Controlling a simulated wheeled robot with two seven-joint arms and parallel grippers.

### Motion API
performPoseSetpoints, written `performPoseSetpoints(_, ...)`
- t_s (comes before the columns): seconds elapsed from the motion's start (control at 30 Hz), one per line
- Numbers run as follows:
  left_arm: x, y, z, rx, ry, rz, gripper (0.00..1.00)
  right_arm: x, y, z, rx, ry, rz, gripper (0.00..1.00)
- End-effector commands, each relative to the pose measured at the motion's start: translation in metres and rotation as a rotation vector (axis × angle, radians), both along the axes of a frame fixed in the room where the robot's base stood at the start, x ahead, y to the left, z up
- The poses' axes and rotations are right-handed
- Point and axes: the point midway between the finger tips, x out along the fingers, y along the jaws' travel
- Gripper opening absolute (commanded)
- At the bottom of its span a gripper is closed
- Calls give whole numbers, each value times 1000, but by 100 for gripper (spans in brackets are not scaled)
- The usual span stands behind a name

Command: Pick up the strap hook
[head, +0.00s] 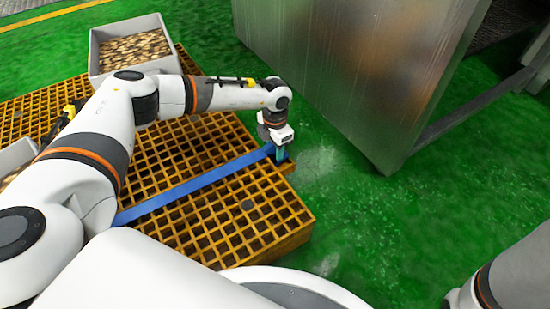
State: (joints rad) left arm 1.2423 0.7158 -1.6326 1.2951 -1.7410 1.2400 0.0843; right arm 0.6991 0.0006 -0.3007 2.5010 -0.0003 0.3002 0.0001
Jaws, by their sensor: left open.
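A blue strap (195,183) lies stretched across the yellow grid platform (262,215), running from beside my left arm to the platform's right edge. My left gripper (282,156) points down at the strap's right end, with its fingertips at or just above it. The gripper is open. I cannot make out the strap hook itself; the gripper covers the strap's end. Whether the fingers touch anything there is too small to tell. My right gripper is out of view; only part of my right arm shows at the bottom right.
A grey crate (93,52) full of brownish round pieces stands at the back of the platform. Another grey crate (14,156) is partly hidden at the left. A large metal panel (350,70) stands behind and right of the gripper. The green floor (400,225) at right is clear.

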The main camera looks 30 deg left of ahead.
Motion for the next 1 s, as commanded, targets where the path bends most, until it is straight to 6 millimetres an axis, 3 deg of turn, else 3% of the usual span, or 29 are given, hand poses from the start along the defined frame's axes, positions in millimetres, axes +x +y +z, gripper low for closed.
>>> performPoseSetpoints(0.17,0,0,2,-1,-1,0,40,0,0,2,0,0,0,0)
performPoseSetpoints(0.4,0,0,2,-1,-1,0,1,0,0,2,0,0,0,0)
performPoseSetpoints(0.77,0,0,6,-1,-1,0,0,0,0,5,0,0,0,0)
performPoseSetpoints(1.0,0,0,37,-1,-3,0,0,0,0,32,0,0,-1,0)
